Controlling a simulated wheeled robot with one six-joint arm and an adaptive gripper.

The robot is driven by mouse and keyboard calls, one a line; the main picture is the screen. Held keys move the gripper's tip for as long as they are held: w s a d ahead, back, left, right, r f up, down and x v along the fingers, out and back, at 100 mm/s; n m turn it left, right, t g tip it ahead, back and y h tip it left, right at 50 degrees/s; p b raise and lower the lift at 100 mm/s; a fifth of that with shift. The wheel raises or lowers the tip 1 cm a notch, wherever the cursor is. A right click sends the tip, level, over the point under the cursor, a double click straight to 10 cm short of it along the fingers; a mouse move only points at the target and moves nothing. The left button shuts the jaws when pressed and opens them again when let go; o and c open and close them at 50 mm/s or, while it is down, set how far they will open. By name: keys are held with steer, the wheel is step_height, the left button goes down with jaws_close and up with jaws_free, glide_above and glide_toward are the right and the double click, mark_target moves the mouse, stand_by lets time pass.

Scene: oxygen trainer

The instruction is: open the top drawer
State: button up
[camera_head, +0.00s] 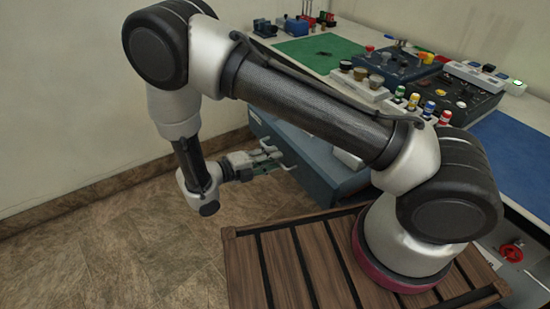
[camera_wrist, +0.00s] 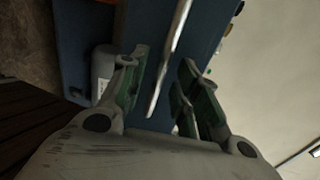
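The blue drawer cabinet (camera_head: 322,165) stands under the workbench, and its blue front also fills much of the wrist view (camera_wrist: 206,32). A long pale metal handle (camera_wrist: 170,52) runs along that front in the wrist view. My gripper (camera_head: 272,158) is beside the cabinet front in the head view. In the wrist view, my gripper (camera_wrist: 165,75) is open, with its two green-padded fingers on either side of the handle's line. No finger is clearly touching the handle. Which drawer the handle belongs to, and any drawer gap, I cannot tell; my arm hides much of the cabinet.
The bench top holds a green mat (camera_head: 318,50), dark control panels (camera_head: 455,97), several coloured knobs and a blue mat (camera_head: 515,150). A red round switch (camera_head: 511,252) is at the lower right. The tiled floor (camera_head: 120,240) at left is clear.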

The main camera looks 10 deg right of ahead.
steer(key=v, duration=1)
steer(key=s+d+m+g+y, duration=0.1)
steer(key=s+d+m+g, duration=0.3)
steer(key=m, duration=0.6)
steer(key=s+d+r+m+t+y, duration=0.1)
steer(key=s+d+r+m+y, duration=0.2)
steer(key=d+r+m, duration=0.6)
steer(key=s+d+r+m+t+y, duration=0.1)
steer(key=s+d+r+m+y, duration=0.3)
steer(key=d+r+m, duration=0.6)
steer(key=s+d+r+m+t+y, duration=0.1)
steer(key=s+d+r+m+y, duration=0.2)
steer(key=d+r+m+y, duration=0.3)
steer(key=d+r+m, duration=0.4)
steer(key=r+m, duration=0.1)
steer(key=r, duration=0.3)
steer(key=shift+s+d+y, duration=0.25)
steer(key=shift+s+y, duration=0.05)
